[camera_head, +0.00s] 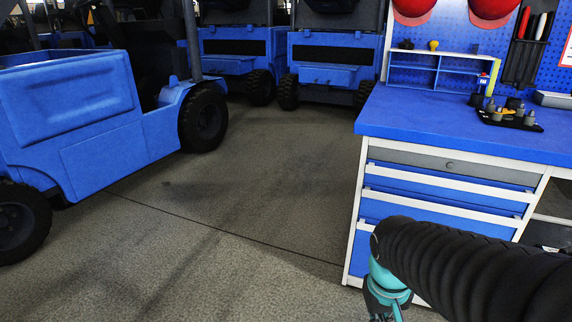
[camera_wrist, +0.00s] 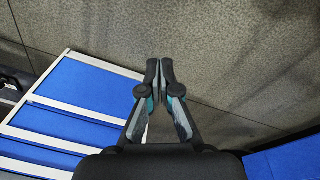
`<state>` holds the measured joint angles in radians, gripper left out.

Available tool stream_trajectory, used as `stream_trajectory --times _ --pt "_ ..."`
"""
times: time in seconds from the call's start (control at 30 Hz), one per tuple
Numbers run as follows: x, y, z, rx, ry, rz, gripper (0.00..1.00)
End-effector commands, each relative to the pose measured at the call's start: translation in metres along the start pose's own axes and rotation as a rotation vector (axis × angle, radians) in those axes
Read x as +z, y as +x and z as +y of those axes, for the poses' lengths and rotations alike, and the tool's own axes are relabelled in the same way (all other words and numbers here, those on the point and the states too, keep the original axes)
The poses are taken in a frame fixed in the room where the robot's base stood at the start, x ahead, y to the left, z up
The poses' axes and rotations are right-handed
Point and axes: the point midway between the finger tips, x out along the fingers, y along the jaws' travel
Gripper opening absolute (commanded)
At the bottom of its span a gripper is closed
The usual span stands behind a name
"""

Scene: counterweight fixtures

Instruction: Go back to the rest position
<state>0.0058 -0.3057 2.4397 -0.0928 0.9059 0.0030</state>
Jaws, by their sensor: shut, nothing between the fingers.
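My gripper (camera_wrist: 160,72) shows in the wrist view with its two fingertips together and nothing between them. It is over or beside bare floor, with the blue drawer fronts to its left in that view. In the head view my arm, with a black ribbed sleeve and a teal joint, comes in from the lower right in front of the drawer cabinet (camera_head: 445,186). The gripper's fingertips are hidden or out of frame there.
The blue bench top (camera_head: 440,120) carries a dark tray (camera_head: 510,118) of small parts and a small shelf (camera_head: 432,72). Blue forklifts (camera_head: 80,110) stand at the left and back (camera_head: 330,70). The grey floor (camera_head: 220,190) between them and the cabinet is clear. Red helmets (camera_head: 492,8) hang above.

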Motion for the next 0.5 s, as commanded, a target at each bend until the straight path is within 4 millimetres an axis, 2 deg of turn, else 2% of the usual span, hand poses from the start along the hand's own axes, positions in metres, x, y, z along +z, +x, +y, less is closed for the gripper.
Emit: stream_trajectory --times 0.2,0.5 --pt "0.018 -0.042 -0.014 -0.064 0.057 0.173 0.0" --pt "0.034 -0.087 -0.013 -0.065 0.063 0.358 0.0"
